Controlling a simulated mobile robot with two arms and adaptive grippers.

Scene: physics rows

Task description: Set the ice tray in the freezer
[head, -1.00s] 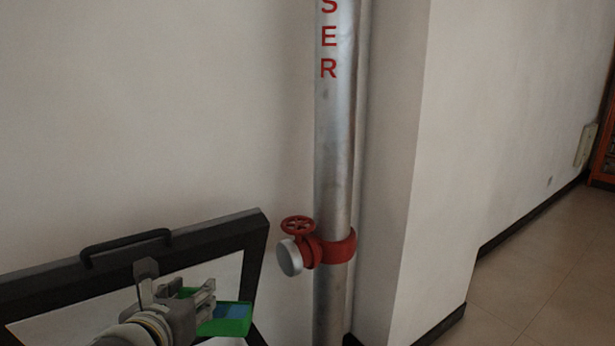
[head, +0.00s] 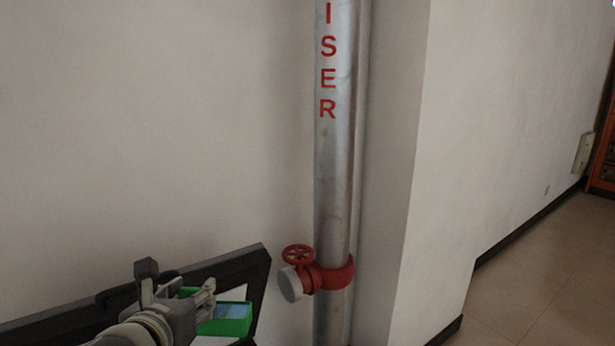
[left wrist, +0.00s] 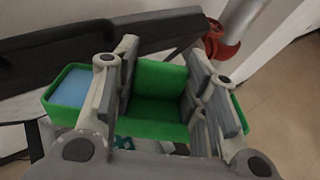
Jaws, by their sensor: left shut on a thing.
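The green ice tray (head: 237,320), with blue contents, is in my left gripper (head: 208,302) at the lower left of the head view. In the left wrist view, the tray (left wrist: 70,95) shows between and on both sides of the fingers of my left gripper (left wrist: 162,75), which are shut on it. A dark-framed panel with a pale inner face, seemingly the freezer lid (head: 235,268), stands tilted behind the tray. Its dark edge (left wrist: 60,62) crosses the wrist view. The freezer's inside is not clearly visible. My right gripper is not in view.
A silver riser pipe (head: 333,180) with a red valve (head: 330,276) stands just right of the lid. A wall corner juts out beside it. Open tiled floor (head: 540,265) lies at the far right.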

